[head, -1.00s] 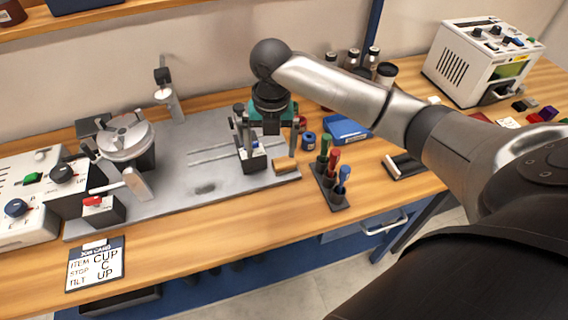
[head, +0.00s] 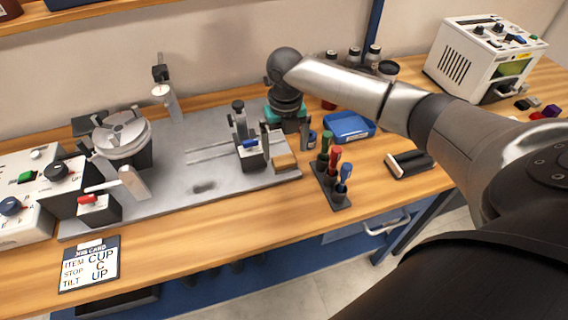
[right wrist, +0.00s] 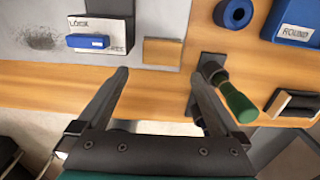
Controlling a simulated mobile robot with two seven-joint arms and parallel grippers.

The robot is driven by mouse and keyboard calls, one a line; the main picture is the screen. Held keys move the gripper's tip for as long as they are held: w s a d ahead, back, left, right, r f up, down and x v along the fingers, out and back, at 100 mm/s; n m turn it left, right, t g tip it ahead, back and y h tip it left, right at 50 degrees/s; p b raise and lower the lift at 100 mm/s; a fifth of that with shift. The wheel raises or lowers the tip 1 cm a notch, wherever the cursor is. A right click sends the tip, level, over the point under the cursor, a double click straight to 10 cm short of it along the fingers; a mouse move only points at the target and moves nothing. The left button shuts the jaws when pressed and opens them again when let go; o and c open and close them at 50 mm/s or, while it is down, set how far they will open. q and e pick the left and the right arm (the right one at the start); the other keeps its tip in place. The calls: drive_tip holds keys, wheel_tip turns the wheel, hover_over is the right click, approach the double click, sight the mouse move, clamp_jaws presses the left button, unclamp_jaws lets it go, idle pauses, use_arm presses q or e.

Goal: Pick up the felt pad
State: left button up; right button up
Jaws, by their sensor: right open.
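A small tan block, which looks like the felt pad (head: 285,163), lies flat at the right front corner of the grey metal plate (head: 230,187). It also shows in the right wrist view as a tan rectangle (right wrist: 162,51). My right gripper (head: 286,138) points down over the plate beside the pad, open and empty. In the right wrist view the fingertips (right wrist: 159,75) are apart, with the pad between their lines just beyond the tips, not touched. My left gripper is not in view.
A clamp with a blue lever (head: 250,152) stands just left of the pad. A pen rack (head: 340,200) with green, red and blue pens stands close on the right. A blue tray (head: 348,127) and a black block with a pale strip (head: 408,164) lie further right.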

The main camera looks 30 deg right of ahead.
sight(286, 162)
wheel_tip(286, 162, down, 5)
drive_tip(key=shift+w+d+f+b, duration=0.1)
drive_tip(key=shift+f+b, duration=0.05)
drive_tip(key=shift+b, duration=0.5)
drive_tip(key=c, duration=1.3)
drive_tip(key=shift+r, duration=0.2)
wheel_tip(286, 162, up, 20)
drive_tip(key=p, duration=0.4)
drive_tip(key=shift+f, duration=0.1)
